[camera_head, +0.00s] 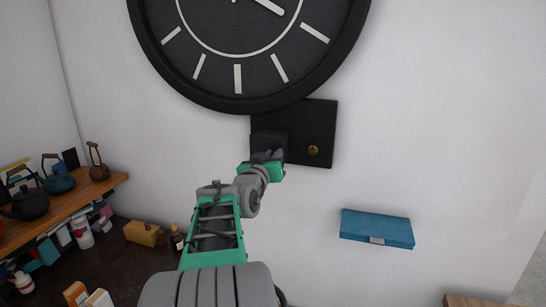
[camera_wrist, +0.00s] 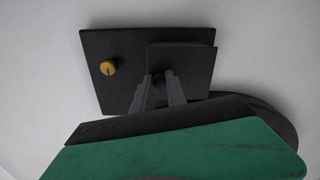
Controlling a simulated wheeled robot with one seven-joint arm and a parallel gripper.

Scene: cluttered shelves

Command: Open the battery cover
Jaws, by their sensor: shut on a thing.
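A large black wall clock (camera_head: 233,102) hangs on the wall, with a black square plate (camera_head: 322,125) below it. A raised dark square battery cover (camera_head: 268,139) sits on the left part of the plate; it also shows in the wrist view (camera_wrist: 190,58). A yellow round knob (camera_head: 313,151) is on the plate to its right, and it shows at left in the wrist view (camera_wrist: 107,68). My gripper (camera_wrist: 159,82) is shut on a small dark part at the cover's edge, between its fingertips. In the head view my gripper (camera_head: 273,158) partly hides the cover.
A wooden shelf (camera_head: 95,190) with several teapots stands at left. Bottles and boxes stand on a dark surface (camera_head: 120,262) at lower left. The wall right of the plate is clear.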

